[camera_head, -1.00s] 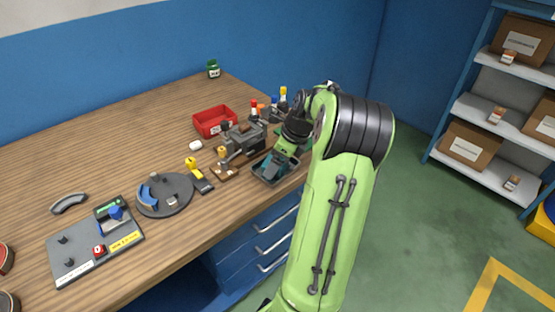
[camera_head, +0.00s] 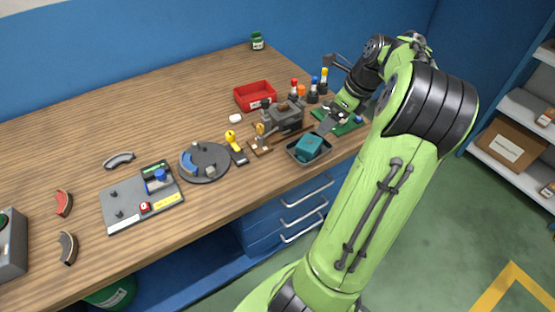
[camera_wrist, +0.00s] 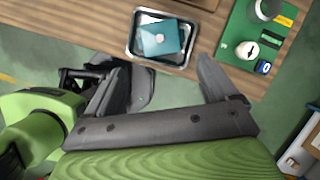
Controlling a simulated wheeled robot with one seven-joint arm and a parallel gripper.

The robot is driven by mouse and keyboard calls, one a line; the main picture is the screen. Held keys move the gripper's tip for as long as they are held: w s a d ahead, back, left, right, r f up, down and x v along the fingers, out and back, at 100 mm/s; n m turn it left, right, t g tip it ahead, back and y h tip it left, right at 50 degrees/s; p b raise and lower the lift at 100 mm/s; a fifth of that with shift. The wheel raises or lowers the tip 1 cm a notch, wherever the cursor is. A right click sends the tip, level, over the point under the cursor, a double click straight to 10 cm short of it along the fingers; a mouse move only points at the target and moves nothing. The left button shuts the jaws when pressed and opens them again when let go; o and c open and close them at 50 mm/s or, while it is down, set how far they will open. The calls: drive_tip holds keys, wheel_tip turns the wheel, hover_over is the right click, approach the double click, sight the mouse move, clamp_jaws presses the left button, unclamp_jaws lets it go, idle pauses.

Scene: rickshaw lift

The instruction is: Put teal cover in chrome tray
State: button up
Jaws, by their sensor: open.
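The teal cover (camera_head: 309,146) is a block-like piece lying inside the chrome tray (camera_head: 297,158) near the front edge of the bench. The wrist view shows the teal cover (camera_wrist: 160,38) as a flat-topped piece with a small light knob, inside the rim of the chrome tray (camera_wrist: 190,57), slightly turned to it. My gripper (camera_head: 330,122) is just behind and to the right of the tray, apart from the cover. In the wrist view my gripper (camera_wrist: 165,72) has its fingers spread wide with nothing between them.
A green board (camera_head: 345,124) with small parts lies right of the tray. A grey vise-like fixture (camera_head: 284,118) stands behind the tray, and a red bin (camera_head: 255,95) stands farther back. A dark round plate (camera_head: 205,163) and a grey board (camera_head: 130,207) lie left. The back left bench is clear.

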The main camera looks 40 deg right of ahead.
drive_tip(key=w+a+r+n+g+h, duration=0.1)
drive_tip(key=w+a+r+n, duration=0.15)
drive_tip(key=a+n, duration=0.75)
drive_tip(key=w+a+r+n+h, duration=0.1)
drive_tip(key=w+a+r+n, duration=0.15)
drive_tip(key=a+n, duration=0.7)
drive_tip(key=s+a+n+t, duration=0.2)
drive_tip(key=s+a+n, duration=1)
drive_tip(key=a, duration=0.4)
drive_tip(key=shift+s+a+f+n+y, duration=0.15)
drive_tip(key=shift+a+f+n+y, duration=0.2)
drive_tip(key=shift+n, duration=0.5)
